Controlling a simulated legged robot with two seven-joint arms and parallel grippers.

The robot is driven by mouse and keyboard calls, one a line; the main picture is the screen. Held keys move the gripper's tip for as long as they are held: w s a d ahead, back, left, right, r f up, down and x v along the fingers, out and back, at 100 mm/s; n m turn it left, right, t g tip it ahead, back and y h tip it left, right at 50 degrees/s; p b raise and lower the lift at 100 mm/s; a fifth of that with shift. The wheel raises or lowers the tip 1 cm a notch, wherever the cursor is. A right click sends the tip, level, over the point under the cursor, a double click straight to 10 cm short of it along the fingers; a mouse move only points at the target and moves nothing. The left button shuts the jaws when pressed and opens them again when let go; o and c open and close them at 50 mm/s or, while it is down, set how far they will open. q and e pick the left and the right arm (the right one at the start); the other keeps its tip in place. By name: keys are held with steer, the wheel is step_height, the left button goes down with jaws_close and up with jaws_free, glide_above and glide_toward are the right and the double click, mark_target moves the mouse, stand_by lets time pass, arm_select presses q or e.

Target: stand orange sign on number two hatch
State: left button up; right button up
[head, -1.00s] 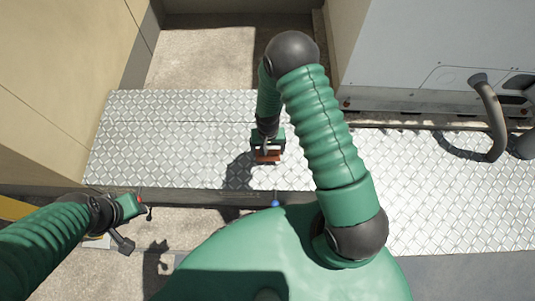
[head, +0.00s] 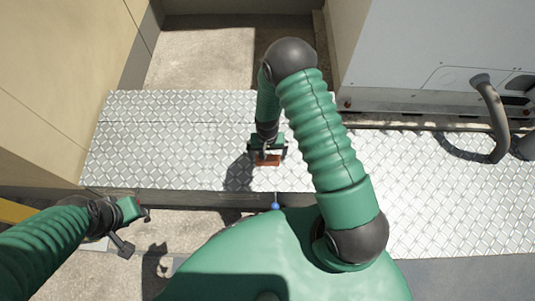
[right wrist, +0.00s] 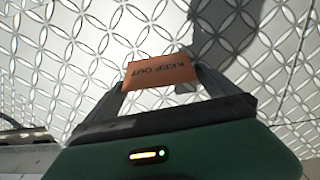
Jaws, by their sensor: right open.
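The orange sign (head: 267,160) is on the bright diamond-plate metal surface (head: 200,150), near its front edge. In the right wrist view the sign (right wrist: 160,72) shows the words KEEP OUT. My right gripper (head: 267,155) is just above it, open, with its fingers spread on either side of the sign; the fingers also show in the right wrist view (right wrist: 158,82). I see no hatch number, and my right arm hides part of the plate. My left gripper (head: 146,214) is at the lower left, away from the sign; its jaws are unclear.
A tan wall (head: 60,80) stands at the left and a grey condenser cabinet (head: 430,60) at the right. A thick bent pipe (head: 496,120) rises at the right. A small blue ball-shaped thing (head: 275,206) sits at the plate's front edge. The plate left of the sign is clear.

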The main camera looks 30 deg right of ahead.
step_height(320, 180, up, 11)
steer(key=p, duration=0.4)
steer(key=shift+r+p, duration=0.15)
steer(key=shift+p, duration=0.25)
